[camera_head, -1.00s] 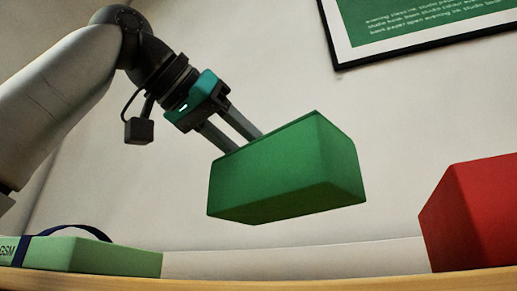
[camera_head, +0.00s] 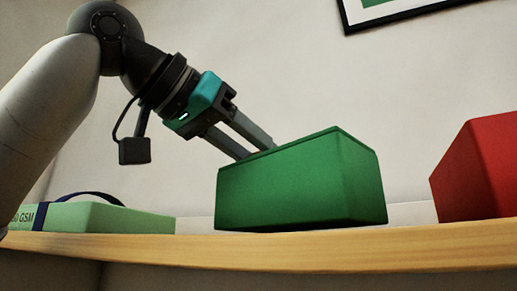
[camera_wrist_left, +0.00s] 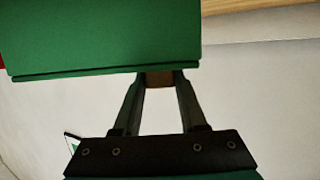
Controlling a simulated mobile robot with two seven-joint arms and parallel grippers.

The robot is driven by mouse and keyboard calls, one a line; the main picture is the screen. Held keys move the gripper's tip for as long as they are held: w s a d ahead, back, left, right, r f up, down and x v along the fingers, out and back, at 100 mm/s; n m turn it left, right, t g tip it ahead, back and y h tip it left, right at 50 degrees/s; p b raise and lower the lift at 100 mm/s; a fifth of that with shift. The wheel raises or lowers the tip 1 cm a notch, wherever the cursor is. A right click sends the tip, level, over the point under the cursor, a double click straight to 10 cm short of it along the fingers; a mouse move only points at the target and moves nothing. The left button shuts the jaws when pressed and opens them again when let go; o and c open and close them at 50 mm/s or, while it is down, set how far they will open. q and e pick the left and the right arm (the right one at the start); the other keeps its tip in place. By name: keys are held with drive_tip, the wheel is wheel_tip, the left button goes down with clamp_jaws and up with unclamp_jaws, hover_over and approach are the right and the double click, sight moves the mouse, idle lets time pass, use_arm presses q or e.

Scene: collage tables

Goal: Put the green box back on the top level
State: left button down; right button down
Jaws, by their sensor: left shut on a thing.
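The green box (camera_head: 300,188) is at the wooden top level (camera_head: 350,245), between a pale green pack and a red box. Its underside sits at about the height of the shelf's front edge; I cannot tell whether it touches the shelf. My left gripper (camera_head: 256,154) reaches down from the upper left and is shut on the box's upper edge. In the left wrist view the green box (camera_wrist_left: 105,35) fills the upper left, with the left gripper's fingers (camera_wrist_left: 160,80) at its edge. My right gripper is not in view.
A pale green pack (camera_head: 125,219) with a dark blue band lies on the shelf at left. A red box (camera_head: 480,170) stands at right, with a gap to the green box. A framed picture (camera_head: 400,12) hangs on the wall above.

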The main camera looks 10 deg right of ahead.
use_arm(q)
drive_tip(key=shift+f+b, duration=0.45)
idle(0.3)
drive_tip(key=shift+c, duration=1.9)
unclamp_jaws()
drive_tip(key=shift+f, duration=0.1)
